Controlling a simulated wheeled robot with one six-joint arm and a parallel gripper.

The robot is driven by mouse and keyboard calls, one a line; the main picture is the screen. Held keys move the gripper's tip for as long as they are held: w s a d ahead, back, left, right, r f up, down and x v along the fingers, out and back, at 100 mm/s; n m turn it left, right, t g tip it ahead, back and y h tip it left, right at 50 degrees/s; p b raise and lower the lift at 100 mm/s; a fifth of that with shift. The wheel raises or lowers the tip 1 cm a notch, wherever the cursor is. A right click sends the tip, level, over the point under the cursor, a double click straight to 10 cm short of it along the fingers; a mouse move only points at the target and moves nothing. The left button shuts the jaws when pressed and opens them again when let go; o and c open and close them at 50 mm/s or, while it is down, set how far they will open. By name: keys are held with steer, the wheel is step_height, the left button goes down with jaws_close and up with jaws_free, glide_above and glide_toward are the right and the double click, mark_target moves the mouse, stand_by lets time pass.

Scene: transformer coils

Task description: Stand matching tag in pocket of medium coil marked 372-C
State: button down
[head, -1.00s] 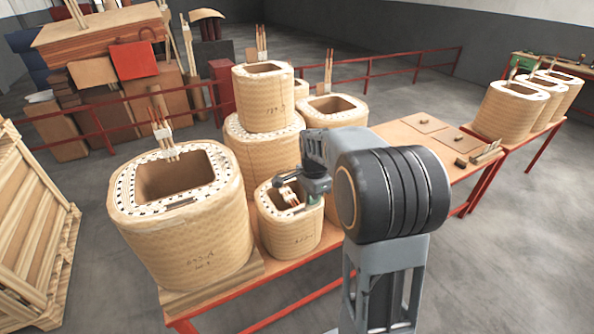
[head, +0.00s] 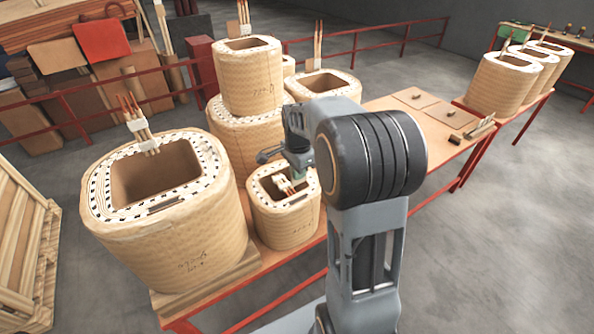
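A wound tan coil with an open pocket (head: 288,222) stands at the front of the table, right of a much larger coil (head: 175,245). My gripper (head: 283,163) is just above that smaller coil's back rim, partly hidden by my wrist. A small green piece shows beside the gripper; I cannot tell whether it is a tag or part of the gripper. Whether the fingers are open is too small to tell. Another coil (head: 248,80) sits stacked on a wider one (head: 232,130). Dark handwriting marks several coils, but I cannot read 372-C with certainty on any.
Another coil (head: 322,85) stands behind my arm. Flat boards (head: 448,113) and small dark blocks (head: 454,140) lie on the table's right part. Several coils (head: 497,85) stand on a farther table. A red rail (head: 370,42) runs behind. A wooden pallet (head: 25,235) is at the left.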

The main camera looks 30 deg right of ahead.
mark_target(298, 197)
steer(key=shift+f+b, duration=3.75)
steer(key=shift+f, duration=1.55)
steer(key=shift+s, duration=0.1)
steer(key=c, duration=1.3)
jaws_free()
steer(key=shift+f, duration=0.25)
steer(key=shift+o, duration=0.2)
step_height(298, 197, up, 15)
steer(key=shift+w+f+p, duration=0.2)
steer(key=shift+w+p, duration=0.05)
steer(key=shift+p, duration=0.2)
steer(key=shift+a, duration=0.1)
